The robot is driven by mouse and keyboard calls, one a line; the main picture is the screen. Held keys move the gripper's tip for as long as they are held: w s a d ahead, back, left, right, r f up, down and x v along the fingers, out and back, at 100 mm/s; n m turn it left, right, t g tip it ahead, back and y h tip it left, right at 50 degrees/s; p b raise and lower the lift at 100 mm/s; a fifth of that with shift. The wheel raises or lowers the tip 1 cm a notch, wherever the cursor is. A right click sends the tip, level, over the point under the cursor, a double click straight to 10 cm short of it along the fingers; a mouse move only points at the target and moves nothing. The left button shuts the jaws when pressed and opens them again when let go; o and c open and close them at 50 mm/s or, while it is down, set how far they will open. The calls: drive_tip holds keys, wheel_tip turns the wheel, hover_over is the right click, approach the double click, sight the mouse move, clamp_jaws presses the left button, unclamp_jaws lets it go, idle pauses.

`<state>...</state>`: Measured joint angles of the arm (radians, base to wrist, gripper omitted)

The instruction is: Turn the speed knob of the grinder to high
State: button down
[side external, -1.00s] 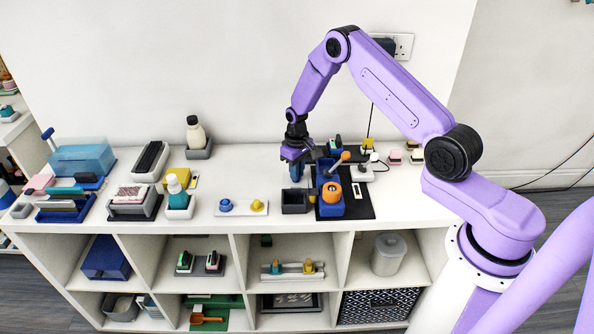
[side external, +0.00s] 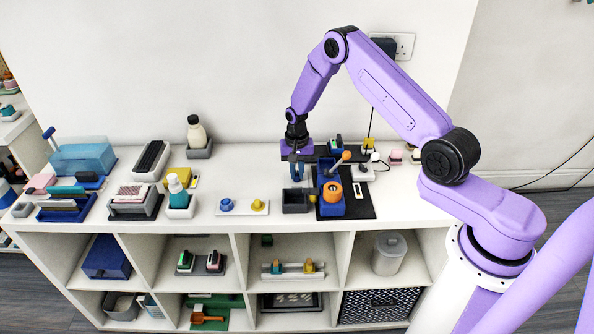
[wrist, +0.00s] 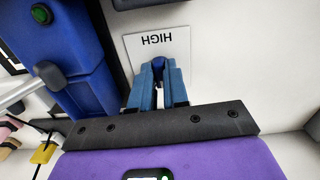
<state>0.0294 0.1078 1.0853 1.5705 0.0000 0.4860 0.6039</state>
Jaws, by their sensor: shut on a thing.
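The grinder (side external: 331,208) is a blue machine with an orange round part on top and a lever with an orange ball. Its blue body (wrist: 82,70) fills the left of the wrist view, with a green button on it. My gripper (wrist: 158,72) is shut on a small dark blue knob (wrist: 158,64), beside a white plate (wrist: 176,48) that reads HIGH, upside down in this view. Most of the knob is hidden between the blue fingers, and its pointing direction cannot be told. In the side view my gripper (side external: 296,176) is just left of the grinder, pointing down.
A dark open box (side external: 296,203) stands in front of my gripper. A black mat (side external: 364,205) lies under the grinder. A white plate (side external: 241,208) with a blue and a yellow knob lies to the left. A wall outlet (side external: 404,46) is behind the arm.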

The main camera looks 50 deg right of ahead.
sight(297, 174)
drive_tip(key=shift+m, duration=0.4)
drive_tip(key=c, duration=1.1)
unclamp_jaws()
drive_tip(key=shift+r, duration=0.1)
wheel_tip(297, 174, up, 17)
drive_tip(key=shift+r, duration=0.15)
